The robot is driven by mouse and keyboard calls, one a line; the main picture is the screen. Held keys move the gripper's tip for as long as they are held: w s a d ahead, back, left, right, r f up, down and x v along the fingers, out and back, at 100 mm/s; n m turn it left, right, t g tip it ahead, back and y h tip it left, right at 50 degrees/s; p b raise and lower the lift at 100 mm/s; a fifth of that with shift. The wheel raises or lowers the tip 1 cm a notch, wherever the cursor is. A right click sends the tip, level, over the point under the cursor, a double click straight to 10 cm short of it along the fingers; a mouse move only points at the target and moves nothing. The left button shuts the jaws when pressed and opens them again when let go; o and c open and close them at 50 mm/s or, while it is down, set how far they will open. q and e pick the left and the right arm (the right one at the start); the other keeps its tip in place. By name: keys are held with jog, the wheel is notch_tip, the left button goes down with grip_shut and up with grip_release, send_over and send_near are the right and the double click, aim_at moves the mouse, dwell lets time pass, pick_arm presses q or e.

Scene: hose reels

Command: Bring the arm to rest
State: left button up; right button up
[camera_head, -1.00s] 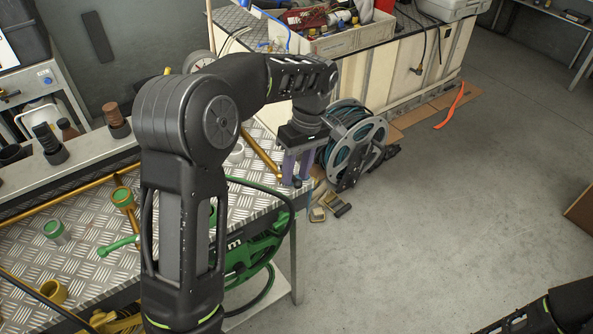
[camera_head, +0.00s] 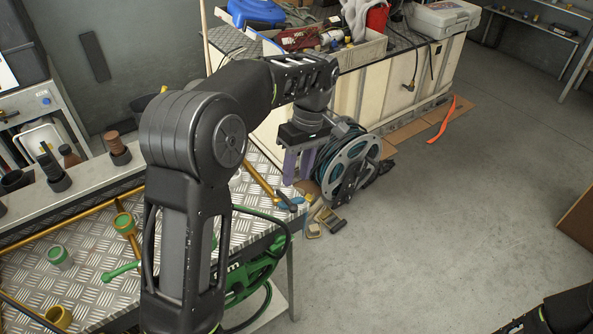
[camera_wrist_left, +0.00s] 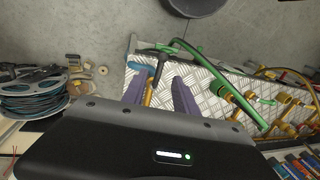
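My left arm spans the middle of the head view, over the metal-topped table (camera_head: 100,292). My left gripper (camera_head: 298,168) hangs above the table's far right corner, with its purple fingers pointing down. In the left wrist view the fingers of my left gripper (camera_wrist_left: 159,92) are apart, with nothing held between them. A blue-and-black tool (camera_head: 288,203) lies on the table corner below and shows beyond the gap in the wrist view (camera_wrist_left: 154,70). Part of my right arm shows at the bottom right of the head view; its gripper is not seen.
A reel with dark hose (camera_head: 347,170) stands just right of my left gripper. A green reel (camera_head: 245,272) is at the table's front side. Brass fittings lie on the table. A workbench (camera_head: 405,90) with a crate (camera_head: 335,55) stands behind.

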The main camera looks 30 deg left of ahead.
pick_arm(q)
jog(key=shift+w, duration=0.1)
jog(key=w+d+f+m+t+h, duration=0.1)
jog(key=w+d+f+m+t, duration=0.3)
jog(key=w+d+f+m, duration=0.15)
jog(key=s+d+f+m+t+h+b, duration=0.15)
jog(key=d+f, duration=0.25)
jog(key=f, duration=0.5)
jog(key=s+d+f+m+h+p, duration=0.1)
jog(key=s+d+f+m, duration=0.25)
jog(key=f, duration=0.45)
jog(key=s+d+f+g, duration=0.1)
jog(key=s+f, duration=0.3)
jog(key=s, duration=0.4)
jog(key=s+d+f+g+h+b, duration=0.1)
jog(key=s+d+f, duration=0.2)
jog(key=s, duration=0.6)
jog(key=s+d+f+g+b, duration=0.1)
jog(key=s+d+f, duration=0.1)
jog(key=s+f, duration=0.5)
jog(key=shift+s+d+f, duration=0.2)
jog(key=shift+s, duration=0.65)
jog(key=shift+h, duration=0.25)
